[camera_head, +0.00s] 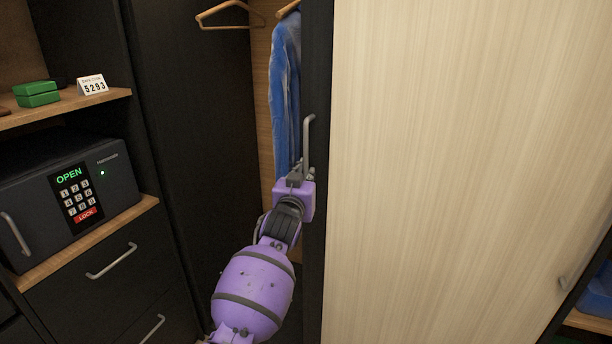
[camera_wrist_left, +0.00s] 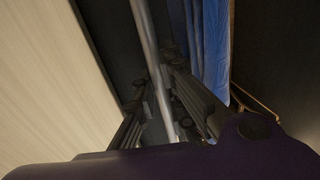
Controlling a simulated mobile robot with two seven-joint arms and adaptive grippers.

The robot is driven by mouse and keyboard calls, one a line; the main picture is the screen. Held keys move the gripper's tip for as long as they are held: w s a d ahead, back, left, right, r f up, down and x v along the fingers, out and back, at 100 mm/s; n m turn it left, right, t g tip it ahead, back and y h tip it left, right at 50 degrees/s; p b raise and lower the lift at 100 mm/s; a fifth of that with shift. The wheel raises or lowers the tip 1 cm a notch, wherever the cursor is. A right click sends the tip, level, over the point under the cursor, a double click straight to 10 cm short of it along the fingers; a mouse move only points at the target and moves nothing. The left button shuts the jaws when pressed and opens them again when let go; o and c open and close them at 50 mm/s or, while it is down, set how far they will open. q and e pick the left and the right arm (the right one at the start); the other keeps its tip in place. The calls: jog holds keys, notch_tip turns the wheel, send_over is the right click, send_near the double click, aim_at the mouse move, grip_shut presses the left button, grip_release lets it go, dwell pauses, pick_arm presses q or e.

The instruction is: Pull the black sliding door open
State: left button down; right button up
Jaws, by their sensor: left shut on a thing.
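The black sliding door (camera_head: 318,62) shows as a narrow upright black strip beside a wide pale wood panel (camera_head: 460,150). I cannot tell how far the black door runs behind that panel. A grey vertical bar handle (camera_head: 308,132) is on the black strip, and it also shows in the left wrist view (camera_wrist_left: 146,40). My left gripper (camera_head: 300,172) is shut on the lower part of this handle. In the left wrist view the bar runs between the fingers (camera_wrist_left: 170,105). My right gripper is not in view.
An opening left of the handle shows a hanging blue garment (camera_head: 284,90) and an empty wooden hanger (camera_head: 230,14). At the left stand a safe (camera_head: 120,180) reading OPEN, a green box (camera_head: 37,93), a number card (camera_head: 93,85) and drawers (camera_head: 85,285).

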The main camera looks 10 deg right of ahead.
pick_arm(q)
jog(key=c, duration=2.1)
grip_release()
jog(key=shift+s, duration=0.1)
jog(key=v, duration=1.2)
jog(key=shift+r, duration=0.1)
